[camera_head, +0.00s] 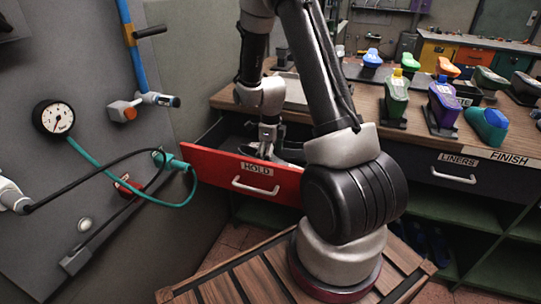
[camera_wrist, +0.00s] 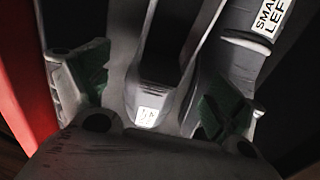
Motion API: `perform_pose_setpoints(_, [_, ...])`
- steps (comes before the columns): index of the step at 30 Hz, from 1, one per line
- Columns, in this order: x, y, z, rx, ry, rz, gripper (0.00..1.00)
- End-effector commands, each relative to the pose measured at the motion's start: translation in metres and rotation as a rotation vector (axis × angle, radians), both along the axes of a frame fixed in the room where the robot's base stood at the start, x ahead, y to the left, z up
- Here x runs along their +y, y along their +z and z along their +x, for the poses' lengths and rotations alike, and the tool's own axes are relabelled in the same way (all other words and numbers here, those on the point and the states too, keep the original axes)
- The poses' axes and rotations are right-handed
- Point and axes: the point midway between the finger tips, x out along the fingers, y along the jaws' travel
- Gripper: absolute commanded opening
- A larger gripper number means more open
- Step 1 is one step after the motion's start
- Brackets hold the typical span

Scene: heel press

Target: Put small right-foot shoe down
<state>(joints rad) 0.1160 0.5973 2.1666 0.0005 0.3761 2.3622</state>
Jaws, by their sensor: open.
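My gripper (camera_head: 265,148) is lowered into the open red drawer labelled HOLD (camera_head: 215,165). In the wrist view its green-padded fingers (camera_wrist: 157,88) stand apart, one on each side of a grey shoe-like piece (camera_wrist: 118,62) with a dark opening. A small white label on this piece is too blurred to read, so I cannot confirm that it is the small right-foot shoe. A second grey piece (camera_wrist: 235,62) lies to the right and bears a label reading SMALL LEFT. In the head view a grey piece (camera_head: 291,154) shows in the drawer beside the gripper; the rest is hidden.
A wooden bench (camera_head: 420,125) holds several coloured shoe forms, with a shut drawer labelled LINERS (camera_head: 470,180) at its front. On the left a grey panel carries a gauge (camera_head: 53,118) and a teal hose (camera_head: 120,182).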

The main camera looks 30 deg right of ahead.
Motion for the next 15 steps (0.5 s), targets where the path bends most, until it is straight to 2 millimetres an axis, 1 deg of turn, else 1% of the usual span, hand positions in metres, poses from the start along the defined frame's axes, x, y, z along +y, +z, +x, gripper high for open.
perform_pose_setpoints(5, [0.000,0.000,0.000,0.000,0.000,0.000,0.94])
perform_pose_setpoints(8, [0.000,0.006,0.000,-0.001,0.000,0.000,0.94])
perform_pose_setpoints(11, [0.000,0.020,0.001,-0.004,0.000,-0.001,0.94])
perform_pose_setpoints(15, [0.000,0.052,0.001,-0.006,0.000,-0.001,0.94])
